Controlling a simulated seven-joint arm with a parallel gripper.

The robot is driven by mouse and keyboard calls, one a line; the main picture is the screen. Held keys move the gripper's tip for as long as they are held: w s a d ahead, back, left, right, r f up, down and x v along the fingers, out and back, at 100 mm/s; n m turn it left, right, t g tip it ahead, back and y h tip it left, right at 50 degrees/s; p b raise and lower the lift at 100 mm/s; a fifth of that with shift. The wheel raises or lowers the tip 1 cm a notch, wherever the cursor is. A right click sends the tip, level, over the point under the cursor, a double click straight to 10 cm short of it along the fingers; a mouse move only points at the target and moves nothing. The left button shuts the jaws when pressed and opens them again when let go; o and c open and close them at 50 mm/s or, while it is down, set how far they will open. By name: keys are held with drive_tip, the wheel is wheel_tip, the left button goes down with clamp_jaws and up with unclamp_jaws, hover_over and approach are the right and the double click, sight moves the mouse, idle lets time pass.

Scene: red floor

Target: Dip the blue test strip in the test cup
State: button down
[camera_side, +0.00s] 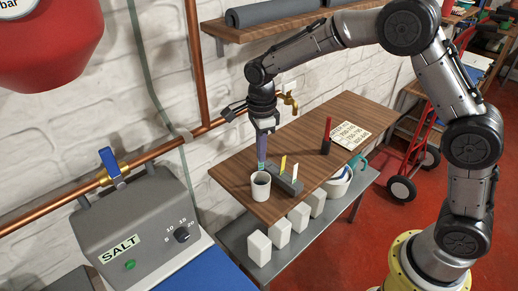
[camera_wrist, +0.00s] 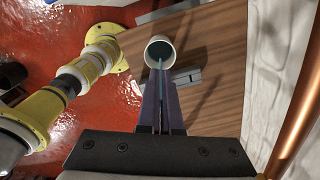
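The test cup (camera_side: 261,190) is a small pale cup standing upright on the wooden bench top, near its left end. In the wrist view the cup (camera_wrist: 149,52) shows its open mouth with a dark teal inside. My gripper (camera_side: 261,158) points down above the cup. Its purple fingers (camera_wrist: 160,100) are close together on the thin blue test strip (camera_wrist: 160,66). The strip's far end overlaps the cup's mouth in both views. How deep its tip sits, and whether it touches liquid, I cannot tell.
A grey strip holder (camera_side: 287,186) with a yellow and a white strip stands right beside the cup. White boxes (camera_side: 280,232) fill the shelf below. A copper pipe (camera_side: 140,178) runs along the wall.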

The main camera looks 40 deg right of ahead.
sight(261, 178)
drive_tip(key=shift+f, duration=4.85)
drive_tip(key=shift+r, duration=5.25)
drive_tip(key=d+r+n, duration=0.3)
drive_tip(key=d+n, duration=0.4)
drive_tip(key=n, duration=1.2)
drive_tip(key=shift+w+d+r, duration=0.2)
drive_tip(key=shift+d+r, duration=0.05)
drive_tip(key=shift+r, duration=0.05)
